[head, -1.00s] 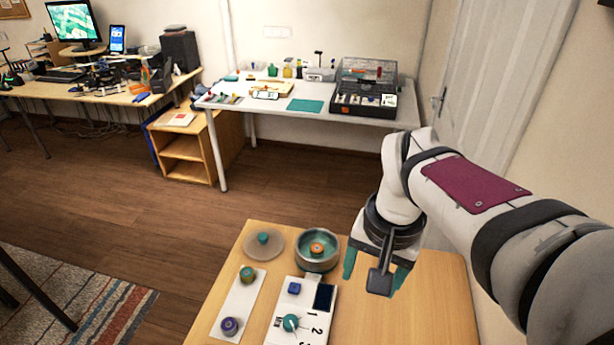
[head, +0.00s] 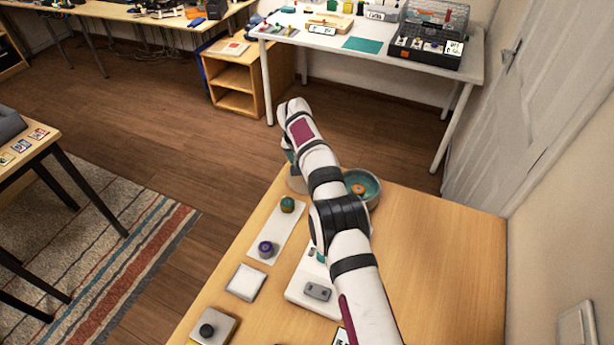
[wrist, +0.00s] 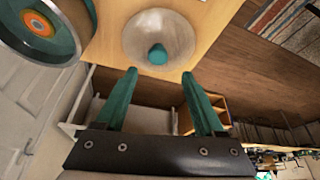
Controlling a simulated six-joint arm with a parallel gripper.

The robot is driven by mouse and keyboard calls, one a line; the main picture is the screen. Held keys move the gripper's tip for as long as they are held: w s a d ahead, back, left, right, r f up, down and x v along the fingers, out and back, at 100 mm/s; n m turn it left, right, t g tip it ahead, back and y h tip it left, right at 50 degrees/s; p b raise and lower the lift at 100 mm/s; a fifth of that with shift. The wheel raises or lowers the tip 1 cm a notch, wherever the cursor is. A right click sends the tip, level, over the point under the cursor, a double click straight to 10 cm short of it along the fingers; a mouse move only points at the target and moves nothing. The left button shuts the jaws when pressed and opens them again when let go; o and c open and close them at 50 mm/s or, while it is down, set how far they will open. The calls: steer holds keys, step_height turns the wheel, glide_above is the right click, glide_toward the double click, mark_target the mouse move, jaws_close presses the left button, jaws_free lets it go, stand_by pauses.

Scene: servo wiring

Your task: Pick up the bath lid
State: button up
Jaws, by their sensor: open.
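The bath lid, a pale round disc with a teal knob, lies on the wooden table in the wrist view (wrist: 140,38). Its knob (wrist: 158,54) sits just beyond my fingertips, roughly midway between them. In the head view my arm hides most of the lid; a greyish edge (head: 296,184) shows beside the arm. My gripper (wrist: 159,74) is open, its two teal fingers apart with nothing between the tips. I cannot tell the exact height of the tips above the lid. In the head view the gripper is mostly hidden behind my wrist.
The bath (head: 372,182), a metal bowl with teal inside and an orange ring, stands right of the lid. A white strip (head: 266,232) holds a green-topped knob (head: 287,204) and a purple knob (head: 265,249). A white panel (head: 300,285) lies partly under my arm. The table's right side is clear.

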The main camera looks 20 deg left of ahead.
steer(key=f, duration=0.2)
steer(key=w+f, duration=0.1)
steer(key=f, duration=0.1)
steer(key=shift+d+f, duration=0.15)
steer(key=shift+f, duration=0.2)
steer(key=shift+c, duration=0.3)
steer(key=shift+r, duration=0.1)
jaws_close()
